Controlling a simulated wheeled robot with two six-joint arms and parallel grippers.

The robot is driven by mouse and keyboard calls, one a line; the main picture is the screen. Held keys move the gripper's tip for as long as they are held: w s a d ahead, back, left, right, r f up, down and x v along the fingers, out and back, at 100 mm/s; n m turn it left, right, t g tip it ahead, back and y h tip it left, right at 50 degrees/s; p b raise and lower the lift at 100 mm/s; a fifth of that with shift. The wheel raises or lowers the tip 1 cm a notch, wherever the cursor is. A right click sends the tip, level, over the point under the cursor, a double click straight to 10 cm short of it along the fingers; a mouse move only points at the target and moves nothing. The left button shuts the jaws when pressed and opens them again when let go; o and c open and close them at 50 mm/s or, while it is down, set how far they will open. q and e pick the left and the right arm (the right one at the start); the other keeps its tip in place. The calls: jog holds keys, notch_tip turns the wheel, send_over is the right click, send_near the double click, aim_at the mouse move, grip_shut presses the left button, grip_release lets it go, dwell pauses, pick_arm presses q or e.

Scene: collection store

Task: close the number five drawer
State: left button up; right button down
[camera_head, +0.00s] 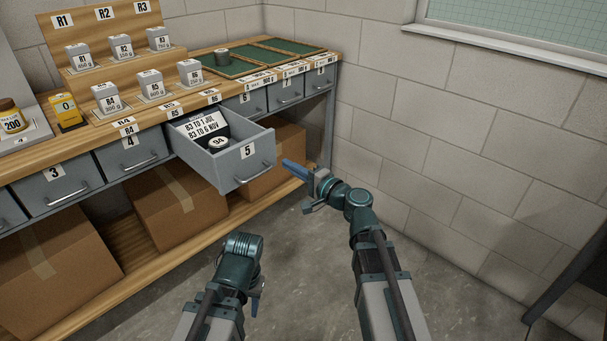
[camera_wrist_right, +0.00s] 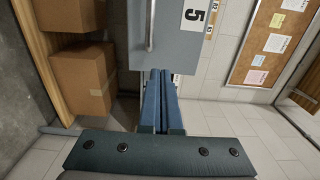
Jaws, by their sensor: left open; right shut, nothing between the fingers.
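The number five drawer (camera_head: 234,165) is grey and pulled well out of the bench, with a label 5 and a bar handle on its front. It holds a white note card (camera_head: 203,127) and a dark round object with a white label (camera_head: 217,142). My right gripper (camera_head: 291,166) is shut and empty, its blue fingers in front of and right of the drawer front. In the right wrist view the drawer front (camera_wrist_right: 172,48) and handle (camera_wrist_right: 150,28) stand beyond the shut fingers (camera_wrist_right: 159,95); contact cannot be told. My left gripper (camera_head: 256,294) is low over the floor, away from the drawer.
Drawer 4 (camera_head: 137,157), drawer 3 (camera_head: 60,186) and drawer 6 (camera_head: 244,103) are closed. Labelled grey blocks (camera_head: 107,99) stand on the bench top. Cardboard boxes (camera_head: 177,206) fill the shelf below. A block wall (camera_head: 440,130) is on the right; the floor (camera_head: 300,260) in front is clear.

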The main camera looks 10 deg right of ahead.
aim_at(269, 154)
jog(key=x, duration=0.5)
jog(key=shift+w+a, duration=0.25)
jog(key=shift+w, duration=0.1)
